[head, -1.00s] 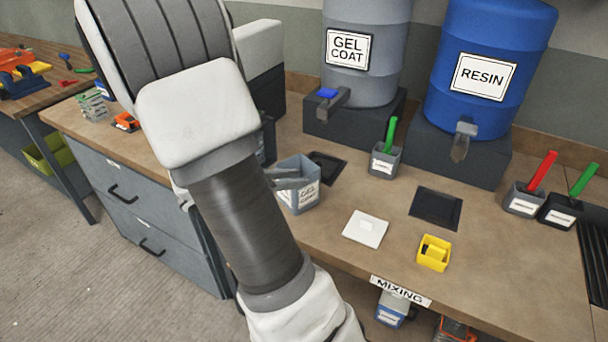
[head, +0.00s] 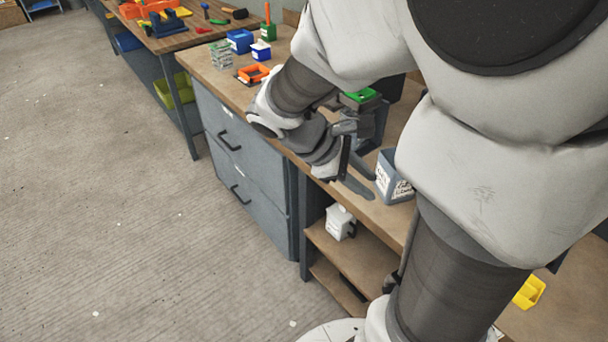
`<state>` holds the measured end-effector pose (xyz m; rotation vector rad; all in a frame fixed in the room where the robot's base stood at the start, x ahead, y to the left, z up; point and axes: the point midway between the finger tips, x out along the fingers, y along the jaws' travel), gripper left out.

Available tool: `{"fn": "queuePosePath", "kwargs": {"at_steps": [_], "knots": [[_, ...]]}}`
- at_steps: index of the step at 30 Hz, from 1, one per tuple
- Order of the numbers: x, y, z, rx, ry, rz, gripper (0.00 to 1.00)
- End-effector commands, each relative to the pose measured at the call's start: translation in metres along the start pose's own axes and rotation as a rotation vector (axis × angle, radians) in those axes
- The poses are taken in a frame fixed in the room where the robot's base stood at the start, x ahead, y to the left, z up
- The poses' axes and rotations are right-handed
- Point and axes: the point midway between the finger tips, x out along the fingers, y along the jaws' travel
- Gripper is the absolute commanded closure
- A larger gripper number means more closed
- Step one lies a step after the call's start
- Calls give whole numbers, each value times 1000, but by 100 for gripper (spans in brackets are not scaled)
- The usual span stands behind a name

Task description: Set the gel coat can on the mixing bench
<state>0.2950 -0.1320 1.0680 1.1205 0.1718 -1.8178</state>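The gel coat can (head: 394,178), a grey open box-shaped can with a white label, stands upright on the wooden mixing bench (head: 371,210), close to its front edge. My arm hides part of the bench to its right. My gripper (head: 370,177) is just left of the can, with its fingers pointing right towards it. The two fingers are spread and nothing shows between them. The fingertips look very near the can; I cannot tell whether they touch it.
Behind my gripper stands a dark container with a green top (head: 362,98). An orange frame (head: 252,74) and blue boxes (head: 240,41) lie further left. A white container (head: 340,222) stands on the shelf below. A yellow tray (head: 528,291) is at right.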

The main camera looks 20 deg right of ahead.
Motion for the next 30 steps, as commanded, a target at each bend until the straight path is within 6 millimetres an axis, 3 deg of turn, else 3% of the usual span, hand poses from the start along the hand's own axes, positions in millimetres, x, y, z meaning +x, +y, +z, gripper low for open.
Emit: {"fn": "queuePosePath", "kwargs": {"at_steps": [9,18,24,30], "knots": [[-51,-42,3,443,367,-148,66],[-107,-70,2,805,702,-306,66],[-133,-79,2,938,841,-380,66],[-139,-82,3,971,874,-404,66]]}}
